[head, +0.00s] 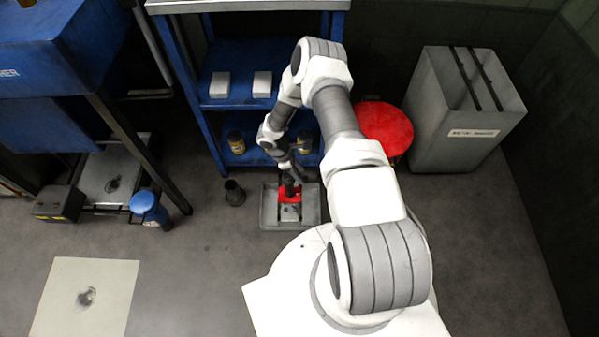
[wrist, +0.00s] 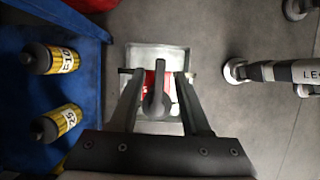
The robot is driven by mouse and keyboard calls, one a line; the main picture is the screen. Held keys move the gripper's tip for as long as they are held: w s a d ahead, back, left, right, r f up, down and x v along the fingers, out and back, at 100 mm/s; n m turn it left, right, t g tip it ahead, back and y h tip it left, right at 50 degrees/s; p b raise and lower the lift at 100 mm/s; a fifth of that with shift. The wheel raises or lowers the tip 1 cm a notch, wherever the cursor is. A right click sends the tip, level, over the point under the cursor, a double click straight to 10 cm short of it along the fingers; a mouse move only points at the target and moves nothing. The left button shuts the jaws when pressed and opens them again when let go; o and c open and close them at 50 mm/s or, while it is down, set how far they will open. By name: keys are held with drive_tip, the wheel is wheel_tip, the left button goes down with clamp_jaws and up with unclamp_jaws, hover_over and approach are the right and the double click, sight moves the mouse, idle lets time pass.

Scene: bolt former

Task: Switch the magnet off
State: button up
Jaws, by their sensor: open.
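The magnet shows as a red block (head: 283,197) in a shallow grey tray (head: 268,211) on the floor, in front of the blue shelf. In the wrist view its red part (wrist: 167,78) lies over the light tray (wrist: 145,55). A dark, rounded lever or handle (wrist: 156,102) stands up in front of the red part. My gripper (wrist: 154,73) is open, with one finger on each side of this dark piece. I cannot tell whether either finger touches it. In the head view my gripper (head: 289,184) is just above the magnet and hides part of it.
The blue shelf (head: 212,130) stands close behind, with yellow-labelled bottles (wrist: 58,122) on its low board. A dark cup (head: 235,193) stands left of the tray. A red round lid (head: 383,127) and a grey bin (head: 440,135) are at right.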

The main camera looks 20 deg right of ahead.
drive_tip(key=p+v, duration=0.5)
drive_tip(key=v, duration=1.2)
drive_tip(key=shift+r, duration=0.1)
wheel_tip(320, 180, up, 30)
drive_tip(key=s+d+m+t, duration=0.1)
drive_tip(key=d+m+t, duration=0.1)
drive_tip(key=m, duration=0.3)
drive_tip(key=s+r+m+t+y, duration=0.15)
drive_tip(key=s+r+m, duration=0.25)
drive_tip(key=s+r, duration=0.7)
drive_tip(key=s+a+r+m+t+y, duration=0.35)
drive_tip(key=s+r, duration=0.45)
drive_tip(key=s, duration=0.3)
wheel_tip(320, 180, up, 20)
drive_tip(key=p, duration=2.1)
drive_tip(key=shift+s+a+r+m+h, duration=0.15)
drive_tip(key=shift+a+r+m+h, duration=0.05)
drive_tip(key=shift+a+m+h, duration=0.2)
